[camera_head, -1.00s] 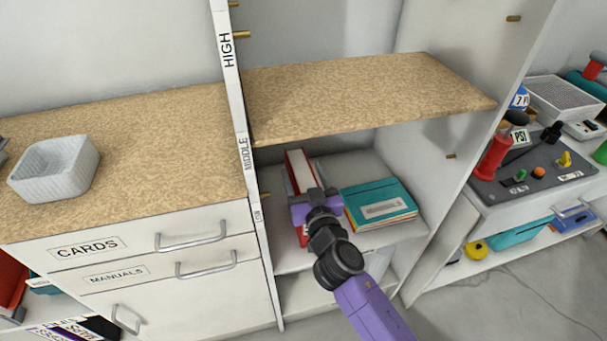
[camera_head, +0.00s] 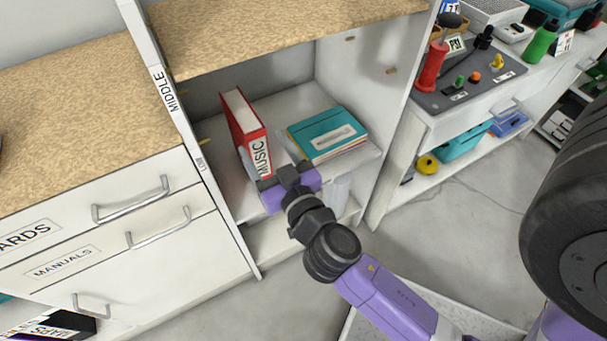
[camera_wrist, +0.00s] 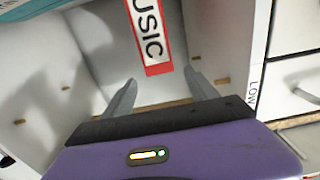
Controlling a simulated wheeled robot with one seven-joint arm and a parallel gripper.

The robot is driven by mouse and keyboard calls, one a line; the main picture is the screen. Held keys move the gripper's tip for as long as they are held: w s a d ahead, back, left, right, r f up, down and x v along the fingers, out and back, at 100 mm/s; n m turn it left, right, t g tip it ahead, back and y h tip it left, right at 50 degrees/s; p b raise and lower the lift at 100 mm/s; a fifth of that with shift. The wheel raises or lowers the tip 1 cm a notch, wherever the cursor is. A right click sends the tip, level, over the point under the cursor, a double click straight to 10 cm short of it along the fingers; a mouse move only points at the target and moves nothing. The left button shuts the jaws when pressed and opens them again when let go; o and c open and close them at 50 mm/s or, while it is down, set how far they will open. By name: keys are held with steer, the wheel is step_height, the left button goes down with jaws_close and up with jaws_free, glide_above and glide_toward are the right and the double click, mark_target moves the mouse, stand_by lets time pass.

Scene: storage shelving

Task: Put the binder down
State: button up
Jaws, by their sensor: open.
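The red binder (camera_head: 245,133), labelled MUSIC, stands upright on the shelf (camera_head: 231,190) below the MIDDLE board, near the left wall of the unit. Its labelled spine faces out. In the wrist view the binder (camera_wrist: 149,38) is ahead of the fingertips, with a finger to each side of its line and a gap between. My gripper (camera_head: 268,170) is open and empty, just in front of the binder's spine. In the wrist view my gripper (camera_wrist: 158,92) shows both fingers spread apart.
A teal folder stack (camera_head: 328,136) lies flat to the binder's right. The wood MIDDLE board (camera_head: 270,35) hangs above. A white drawer cabinet (camera_head: 110,205) stands left. A side bench (camera_head: 470,85) holds a control panel and bottles.

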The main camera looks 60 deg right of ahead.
steer(key=s+a+f+n+y, duration=0.4)
steer(key=s+a+f+y, duration=0.2)
steer(key=s+a, duration=0.3)
steer(key=s+a+r+n+y, duration=0.1)
steer(key=s+a+r+y, duration=0.1)
steer(key=s, duration=0.4)
steer(key=s+a+r+n+y, duration=0.1)
steer(key=s+a+r+y, duration=0.1)
steer(key=s+a, duration=0.2)
steer(key=s, duration=0.2)
steer(key=shift+s+n, duration=0.4)
